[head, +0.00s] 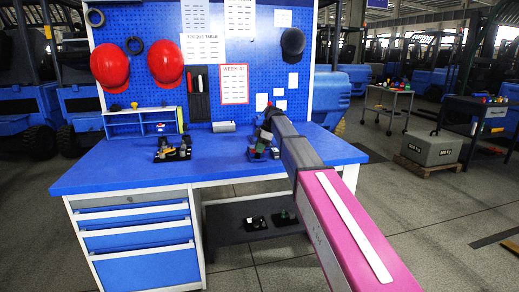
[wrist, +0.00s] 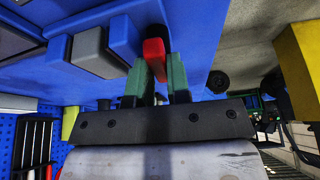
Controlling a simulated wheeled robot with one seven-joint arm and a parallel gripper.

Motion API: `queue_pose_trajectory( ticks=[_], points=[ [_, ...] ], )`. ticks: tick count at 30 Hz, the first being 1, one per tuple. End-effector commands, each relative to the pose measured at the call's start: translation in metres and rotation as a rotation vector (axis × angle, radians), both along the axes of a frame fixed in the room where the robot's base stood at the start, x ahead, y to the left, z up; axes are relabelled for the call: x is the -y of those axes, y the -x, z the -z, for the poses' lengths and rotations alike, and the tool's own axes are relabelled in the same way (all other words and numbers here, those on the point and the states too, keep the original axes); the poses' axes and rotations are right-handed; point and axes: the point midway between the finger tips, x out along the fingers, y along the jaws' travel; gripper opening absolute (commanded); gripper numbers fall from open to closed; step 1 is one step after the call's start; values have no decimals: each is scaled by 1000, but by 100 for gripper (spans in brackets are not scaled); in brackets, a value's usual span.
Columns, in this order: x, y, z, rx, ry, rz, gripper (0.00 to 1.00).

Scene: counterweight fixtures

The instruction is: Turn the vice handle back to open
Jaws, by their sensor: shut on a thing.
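The vice (head: 259,152) sits on the right part of the blue workbench top, small and partly covered by my arm in the head view. My gripper (wrist: 157,78) has two green fingers shut on a red piece, seemingly the vice handle (wrist: 153,52). The handle stands between the fingertips, with its end toward the camera. The rest of the handle and the vice's jaw gap cannot be made out.
The blue workbench (head: 130,176) has a dark fixture (head: 172,150) on its left and a small blue rack (head: 141,122) behind. A pegboard with red helmets (head: 110,66) rises at the back. Dark items lie on the lower shelf (head: 232,232). The bench middle is clear.

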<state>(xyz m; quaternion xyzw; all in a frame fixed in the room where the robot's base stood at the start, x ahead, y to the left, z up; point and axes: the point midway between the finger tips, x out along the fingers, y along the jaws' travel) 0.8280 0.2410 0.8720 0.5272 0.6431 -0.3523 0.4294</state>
Motion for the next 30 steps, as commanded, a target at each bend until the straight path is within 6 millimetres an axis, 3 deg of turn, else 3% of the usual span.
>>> queue_pose_trajectory(
  ticks=[18, 19, 21, 30],
  points=[
    [0, 0, 0, 1, 0, -50, 0],
    [0, 0, 0, 2, 0, -50, 23],
    [0, 0, 0, 3, -1, -50, 43],
    [-1, -4, 0, 7, -1, -47, 43]
  ],
)
